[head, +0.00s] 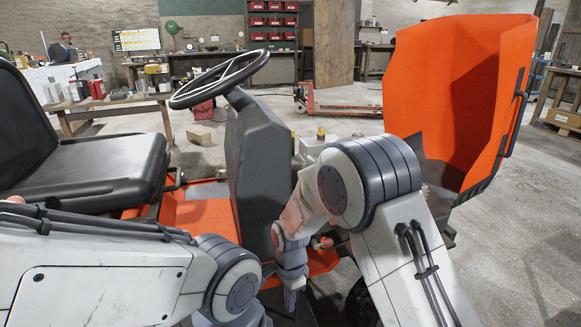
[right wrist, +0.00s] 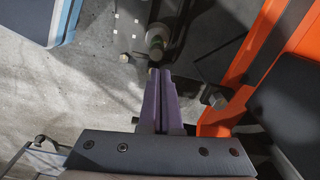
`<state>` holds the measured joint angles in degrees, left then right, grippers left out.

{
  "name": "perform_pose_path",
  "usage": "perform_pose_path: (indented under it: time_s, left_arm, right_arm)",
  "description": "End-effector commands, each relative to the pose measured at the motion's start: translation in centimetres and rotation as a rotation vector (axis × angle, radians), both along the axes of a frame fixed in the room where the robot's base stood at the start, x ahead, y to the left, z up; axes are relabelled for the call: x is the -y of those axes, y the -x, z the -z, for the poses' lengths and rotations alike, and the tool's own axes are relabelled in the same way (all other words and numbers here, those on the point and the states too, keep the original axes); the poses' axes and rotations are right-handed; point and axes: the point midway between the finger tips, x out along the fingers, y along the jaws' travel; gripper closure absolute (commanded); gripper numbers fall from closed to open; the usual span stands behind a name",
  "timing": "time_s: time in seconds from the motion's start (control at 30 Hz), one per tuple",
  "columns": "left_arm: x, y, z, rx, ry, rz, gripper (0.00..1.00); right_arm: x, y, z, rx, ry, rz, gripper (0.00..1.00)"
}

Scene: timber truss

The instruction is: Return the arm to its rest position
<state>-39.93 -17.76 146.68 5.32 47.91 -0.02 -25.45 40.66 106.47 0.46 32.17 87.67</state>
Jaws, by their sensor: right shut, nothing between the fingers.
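My right arm (head: 385,205) comes in from the lower right of the head view and bends at a large grey joint. Its gripper (head: 291,297) points down near the bottom middle, in front of the vehicle's dark steering column. In the right wrist view the two purple fingers (right wrist: 160,75) are together, with nothing between them. My left arm (head: 100,275) crosses the lower left of the head view. Its gripper is out of the frame.
A small orange vehicle is close, with a black seat (head: 85,165), steering wheel (head: 218,80) and upright orange panel (head: 460,90). In the right wrist view an orange part (right wrist: 240,85) is right of the fingers. Open concrete floor (head: 525,220) lies at the right.

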Motion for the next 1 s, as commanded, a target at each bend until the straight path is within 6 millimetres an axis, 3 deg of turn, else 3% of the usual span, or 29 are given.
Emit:
perform_pose_path:
  time_s: [0.1, 0.3, 0.4, 0.6, 0.8, 1.0]
  left_arm:
    - [0.0, 0.0, 0.0, 0.0, 0.0, 0.0, 0.14]
    - [0.0, 0.0, 0.0, 0.0, 0.0, 0.0, 0.14]
    - [0.0, 0.0, 0.0, 0.0, 0.0, 0.0, 0.14]
    - [0.0, 0.0, 0.0, 0.0, 0.0, 0.0, 0.14]
    - [0.0, 0.0, 0.0, 0.0, 0.0, 0.0, 0.14]
    - [0.0, 0.0, -5.1, 0.001, 0.001, 0.0, 0.14]
  right_arm:
    - [-0.7, 3.4, -5.2, 0.016, -0.013, -0.273, 1.0]
    - [0.1, 11.3, -12.1, 0.032, -0.027, -0.813, 1.0]
    - [1.0, 15.0, -14.2, 0.042, -0.033, -1.057, 1.0]
    - [3.0, 20.7, -16.3, 0.062, -0.044, -1.429, 1.0]
    - [5.0, 25.2, -16.9, 0.084, -0.052, -1.733, 1.0]
    - [4.9, 25.0, -21.9, 0.078, -0.053, -1.732, 1.0]
